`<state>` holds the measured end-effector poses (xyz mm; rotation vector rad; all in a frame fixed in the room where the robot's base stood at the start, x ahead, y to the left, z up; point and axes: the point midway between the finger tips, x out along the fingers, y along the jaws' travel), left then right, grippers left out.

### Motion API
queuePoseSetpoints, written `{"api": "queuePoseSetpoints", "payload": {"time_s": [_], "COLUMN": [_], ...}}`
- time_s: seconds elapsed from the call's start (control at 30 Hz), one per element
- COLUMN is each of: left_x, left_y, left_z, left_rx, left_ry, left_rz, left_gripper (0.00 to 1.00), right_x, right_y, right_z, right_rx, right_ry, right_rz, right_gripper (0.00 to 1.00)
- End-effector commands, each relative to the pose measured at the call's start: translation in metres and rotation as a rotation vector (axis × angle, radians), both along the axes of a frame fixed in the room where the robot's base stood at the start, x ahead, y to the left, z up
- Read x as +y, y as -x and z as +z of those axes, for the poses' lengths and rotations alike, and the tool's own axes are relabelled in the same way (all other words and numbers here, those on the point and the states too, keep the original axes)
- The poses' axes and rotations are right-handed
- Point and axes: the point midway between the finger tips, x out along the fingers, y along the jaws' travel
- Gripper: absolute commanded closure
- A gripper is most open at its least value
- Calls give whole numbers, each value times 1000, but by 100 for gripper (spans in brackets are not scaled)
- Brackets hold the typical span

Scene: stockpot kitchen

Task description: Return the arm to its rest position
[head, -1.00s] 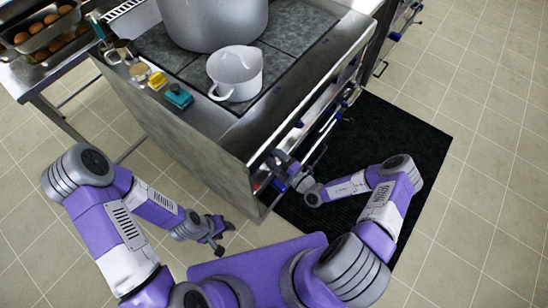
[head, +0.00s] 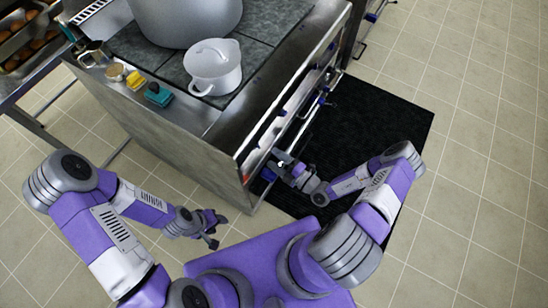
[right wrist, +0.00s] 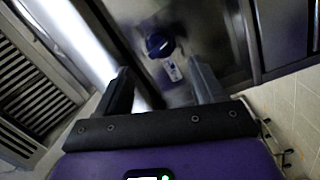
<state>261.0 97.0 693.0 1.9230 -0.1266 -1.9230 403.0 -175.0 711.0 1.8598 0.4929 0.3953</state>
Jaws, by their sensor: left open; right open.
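My right arm reaches over the black floor mat to the front of the stove. Its gripper (head: 280,162) is open beside the stove's front edge, and I cannot tell whether it touches it. In the right wrist view its two dark fingers (right wrist: 160,85) stand apart with nothing seen held between them. A blue knob (right wrist: 160,45) on a metal panel shows beyond them. My left arm is bent at the left. Its gripper (head: 216,229) is open and empty above the tiled floor, near the stove's lower corner.
The black mat (head: 385,115) lies on the floor. Open tiled floor is at right.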

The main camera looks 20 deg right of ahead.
Motion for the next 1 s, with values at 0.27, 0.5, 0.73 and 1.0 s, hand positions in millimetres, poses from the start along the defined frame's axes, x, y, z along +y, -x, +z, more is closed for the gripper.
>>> {"api": "queuePoseSetpoints", "payload": {"time_s": [0.27,0.5,0.73,1.0], "left_x": [0,0,0,0], "left_y": [0,0,0,0], "left_z": [0,0,0,0], "left_rx": [0,0,0,0], "left_ry": [0,0,0,0], "left_rz": [0,0,0,0], "left_gripper": [53,53,53,53], "right_x": [0,33,128,100], "right_y": [0,13,117,201], "right_z": [0,5,2,-33], "right_rx": [0,-48,-463,-1483], "right_ry": [0,105,639,1247], "right_rz": [0,157,895,1670], "right_gripper": [32,32,32,32]}}
